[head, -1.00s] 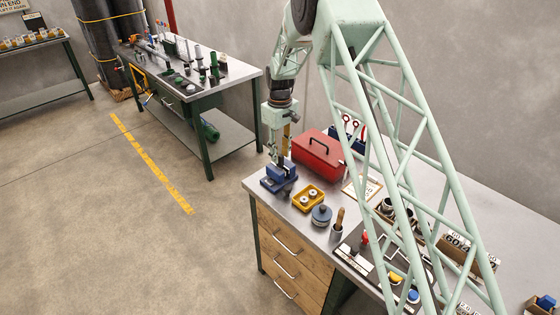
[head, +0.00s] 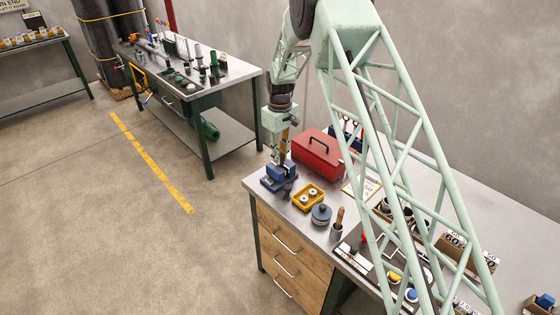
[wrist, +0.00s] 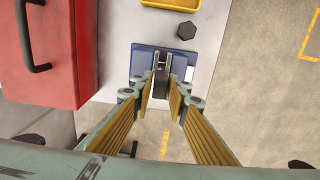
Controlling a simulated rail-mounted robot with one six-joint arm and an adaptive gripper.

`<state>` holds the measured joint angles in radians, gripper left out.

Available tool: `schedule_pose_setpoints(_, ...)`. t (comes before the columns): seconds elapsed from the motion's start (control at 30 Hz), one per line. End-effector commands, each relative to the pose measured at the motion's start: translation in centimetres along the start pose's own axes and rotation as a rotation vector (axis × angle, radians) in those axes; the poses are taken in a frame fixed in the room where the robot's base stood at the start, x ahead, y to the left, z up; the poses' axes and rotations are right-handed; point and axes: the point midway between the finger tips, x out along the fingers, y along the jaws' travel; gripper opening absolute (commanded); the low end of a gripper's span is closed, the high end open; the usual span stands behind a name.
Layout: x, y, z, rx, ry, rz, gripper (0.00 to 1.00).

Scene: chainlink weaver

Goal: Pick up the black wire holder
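A dark upright piece (wrist: 161,76), probably the black wire holder, stands on a blue base (wrist: 143,56) in the wrist view. My gripper (wrist: 161,100) is open above it. Its two yellow-padded fingers lie on either side of the dark piece, with a small gap visible at the tips. Contact cannot be told. In the head view my gripper (head: 282,160) points down at the blue base (head: 277,183) near the bench's left corner; the fingers hide most of the dark piece.
A red toolbox (head: 318,155) stands close beside my gripper. A small dark hexagonal item (wrist: 187,30) and a yellow tray (head: 308,198) are near the blue base. A blue-grey round pot (head: 321,215) stands further along the bench. The bench edge is close.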

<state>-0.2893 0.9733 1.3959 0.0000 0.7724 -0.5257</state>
Motion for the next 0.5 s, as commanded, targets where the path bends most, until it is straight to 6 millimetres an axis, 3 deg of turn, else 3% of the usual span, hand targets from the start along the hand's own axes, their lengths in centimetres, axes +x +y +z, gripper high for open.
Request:
schedule_pose_setpoints(0.13,-0.01,0.0,0.0,0.0,0.0,0.0,0.01)
schedule_pose_setpoints(0.5,-0.13,0.01,-0.02,0.0,0.0,0.0,0.0)
